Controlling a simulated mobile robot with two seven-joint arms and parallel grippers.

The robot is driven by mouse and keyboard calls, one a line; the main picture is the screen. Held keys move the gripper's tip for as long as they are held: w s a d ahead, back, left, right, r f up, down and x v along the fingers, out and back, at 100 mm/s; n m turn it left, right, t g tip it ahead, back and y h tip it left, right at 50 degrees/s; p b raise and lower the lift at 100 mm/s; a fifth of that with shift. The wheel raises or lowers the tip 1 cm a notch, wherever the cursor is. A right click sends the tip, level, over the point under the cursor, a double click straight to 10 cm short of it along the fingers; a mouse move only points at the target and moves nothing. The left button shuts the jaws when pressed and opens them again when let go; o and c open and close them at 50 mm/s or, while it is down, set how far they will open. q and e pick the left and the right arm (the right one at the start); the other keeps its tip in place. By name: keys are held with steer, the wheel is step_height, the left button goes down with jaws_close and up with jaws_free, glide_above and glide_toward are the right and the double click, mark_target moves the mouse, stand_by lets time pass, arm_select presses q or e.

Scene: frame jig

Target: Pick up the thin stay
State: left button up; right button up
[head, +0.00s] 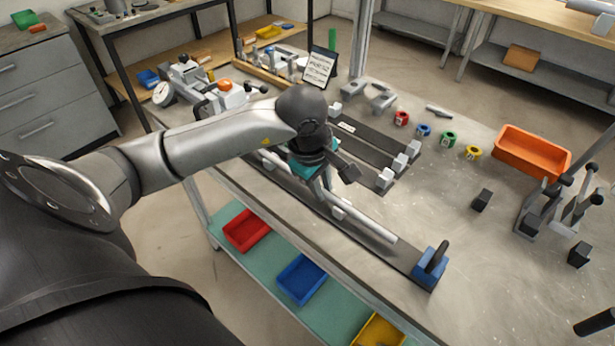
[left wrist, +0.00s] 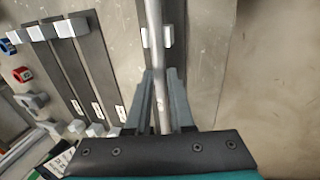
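The thin stay is a long pale rod (head: 366,223) lying along a dark strip at the table's near edge. A pale block (head: 338,212) is beside it partway along. My left gripper (head: 326,198) is over the rod from above, near its middle. In the left wrist view the rod (left wrist: 154,30) runs lengthwise between the two fingertips (left wrist: 160,78). The fingers sit close on either side of it; I cannot tell if both touch. Pale block pieces (left wrist: 167,37) flank the rod ahead of the fingers. My right gripper is not identifiable in view.
A blue block with a black handle (head: 431,266) stands at the strip's near end. Dark strips with pale end blocks (head: 386,178) lie beyond. Coloured rings (head: 448,139), an orange bin (head: 531,152) and clamp-like stands (head: 532,208) are to the right. The table's right middle is mostly clear.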

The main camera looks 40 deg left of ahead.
arm_select(q)
jaws_close()
steer(key=shift+r, duration=0.15)
